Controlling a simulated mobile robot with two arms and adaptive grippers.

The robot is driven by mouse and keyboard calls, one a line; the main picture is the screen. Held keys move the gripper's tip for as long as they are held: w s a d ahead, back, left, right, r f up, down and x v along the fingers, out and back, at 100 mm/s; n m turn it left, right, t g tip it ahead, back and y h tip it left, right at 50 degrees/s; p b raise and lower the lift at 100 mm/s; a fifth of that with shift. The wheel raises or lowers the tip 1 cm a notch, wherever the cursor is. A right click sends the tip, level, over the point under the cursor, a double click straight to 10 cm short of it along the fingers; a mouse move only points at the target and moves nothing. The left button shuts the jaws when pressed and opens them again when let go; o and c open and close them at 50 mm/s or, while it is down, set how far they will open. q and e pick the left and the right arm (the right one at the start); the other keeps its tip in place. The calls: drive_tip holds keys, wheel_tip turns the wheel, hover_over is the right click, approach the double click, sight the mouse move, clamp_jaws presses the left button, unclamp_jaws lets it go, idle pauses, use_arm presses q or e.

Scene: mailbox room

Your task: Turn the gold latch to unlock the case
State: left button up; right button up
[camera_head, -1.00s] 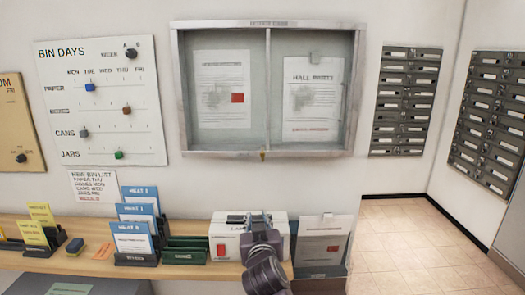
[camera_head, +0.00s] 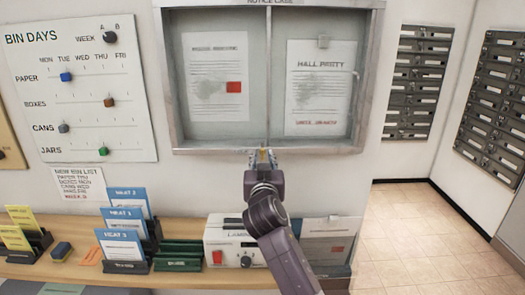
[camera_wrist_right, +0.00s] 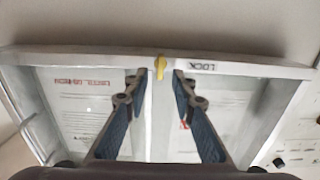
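The notice case (camera_head: 168,95) hangs on the wall with two glass panes and papers behind them. The gold latch (camera_wrist_right: 160,67) sits on the case's bottom frame, beside a "LOCK" label (camera_wrist_right: 202,66); it also shows small in the head view (camera_head: 263,155). In the wrist view the latch lies upright across the frame. My right gripper (camera_wrist_right: 160,72) is open, one finger on each side of the latch with gaps between; whether the tips reach its depth I cannot tell. In the head view the right gripper (camera_head: 263,160) is just below the frame. My left gripper is not in view.
Below is a wooden shelf (camera_head: 190,272) with a laminator (camera_head: 222,235), blue leaflets (camera_head: 122,248) in holders, and yellow cards (camera_head: 14,238). A Bin Days board (camera_head: 110,130) hangs left. Dark mailboxes (camera_head: 412,85) are right.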

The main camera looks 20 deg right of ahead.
sight(262, 151)
drive_tip(key=shift+w+d, duration=0.2)
drive_tip(key=shift+w, duration=0.5)
drive_tip(key=shift+w+d, duration=0.1)
drive_tip(key=shift+w, duration=0.5)
drive_tip(key=shift+f, duration=0.1)
clamp_jaws()
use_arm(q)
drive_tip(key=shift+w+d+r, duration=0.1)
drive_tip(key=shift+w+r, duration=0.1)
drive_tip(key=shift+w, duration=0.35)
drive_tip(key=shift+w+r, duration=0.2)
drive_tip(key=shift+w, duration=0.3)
